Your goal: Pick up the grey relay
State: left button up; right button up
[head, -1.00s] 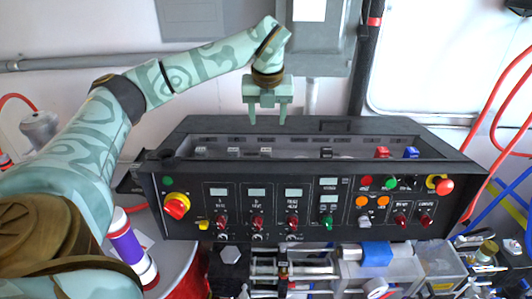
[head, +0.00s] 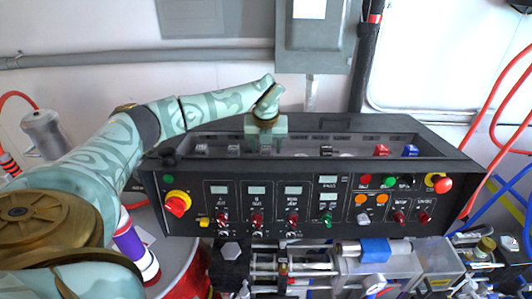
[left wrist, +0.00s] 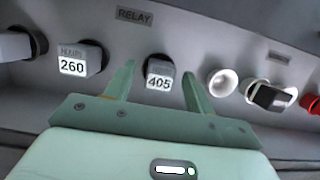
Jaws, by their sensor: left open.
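A grey relay (left wrist: 159,76) with a white label reading 405 sits in the control box, under a RELAY plate, in the left wrist view. My left gripper (left wrist: 159,69) is open, with one finger on each side of this relay; I cannot tell if they touch it. Another grey relay (left wrist: 80,62), labelled 260, is left of the fingers. In the head view my left gripper (head: 265,148) reaches down into the box's open top, and the relay between its fingers is mostly hidden. My right gripper is not in view.
The black control box (head: 300,225) has knobs and buttons on its front. White round parts (left wrist: 222,82) and a black-faced part (left wrist: 270,97) are right of the fingers. A red part (head: 381,150) and a blue part (head: 411,151) sit farther right in the box.

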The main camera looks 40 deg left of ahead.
pick_arm(q)
jog(key=c, duration=1.1)
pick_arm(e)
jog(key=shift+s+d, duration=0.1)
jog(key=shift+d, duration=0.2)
pick_arm(q)
jog(key=shift+r, duration=0.1)
